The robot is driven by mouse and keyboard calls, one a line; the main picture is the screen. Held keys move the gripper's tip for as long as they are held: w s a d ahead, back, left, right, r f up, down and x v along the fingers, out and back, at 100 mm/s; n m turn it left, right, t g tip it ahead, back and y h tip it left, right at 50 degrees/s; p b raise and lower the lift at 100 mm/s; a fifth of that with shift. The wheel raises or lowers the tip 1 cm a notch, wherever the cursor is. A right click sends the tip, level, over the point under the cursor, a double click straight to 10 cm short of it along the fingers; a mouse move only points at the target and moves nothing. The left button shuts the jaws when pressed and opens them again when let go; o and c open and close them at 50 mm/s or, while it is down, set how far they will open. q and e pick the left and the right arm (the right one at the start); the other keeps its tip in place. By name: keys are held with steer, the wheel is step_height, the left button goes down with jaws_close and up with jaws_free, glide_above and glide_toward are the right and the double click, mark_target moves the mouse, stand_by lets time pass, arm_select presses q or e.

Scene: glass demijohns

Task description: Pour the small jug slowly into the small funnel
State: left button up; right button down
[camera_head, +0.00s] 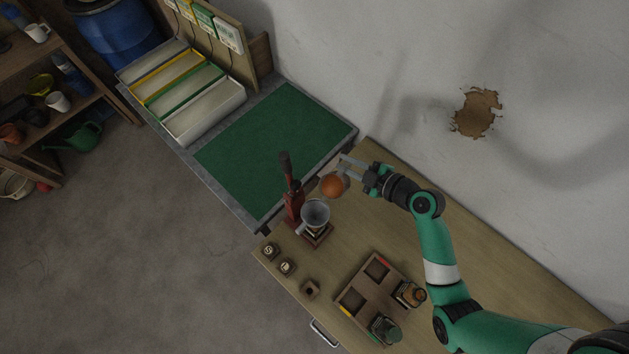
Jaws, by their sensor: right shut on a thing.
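My right gripper (347,168) is shut on the small jug (333,187), which shows orange contents. The jug is held above the wooden bench, up and to the right of the funnel in the picture. Its tilt is hard to tell. The pale grey funnel (316,212) has its wide mouth facing up and sits in front of a red lever device (292,200). What lies beneath the funnel is mostly hidden. No stream is visible between jug and funnel. My left gripper is out of view.
The green mat (275,145) is clear.

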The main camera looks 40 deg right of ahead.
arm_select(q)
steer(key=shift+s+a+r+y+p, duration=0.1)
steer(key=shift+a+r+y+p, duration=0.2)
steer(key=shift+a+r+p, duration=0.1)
arm_select(e)
steer(key=shift+s+a+r+n, duration=0.1)
steer(key=shift+a+r+n, duration=0.2)
steer(key=shift+r, duration=0.15)
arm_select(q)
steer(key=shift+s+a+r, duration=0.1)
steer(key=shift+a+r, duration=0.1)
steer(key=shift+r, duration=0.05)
arm_select(e)
steer(key=shift+a+r+h, duration=0.2)
steer(key=shift+r+h, duration=0.05)
steer(key=shift+h, duration=0.05)
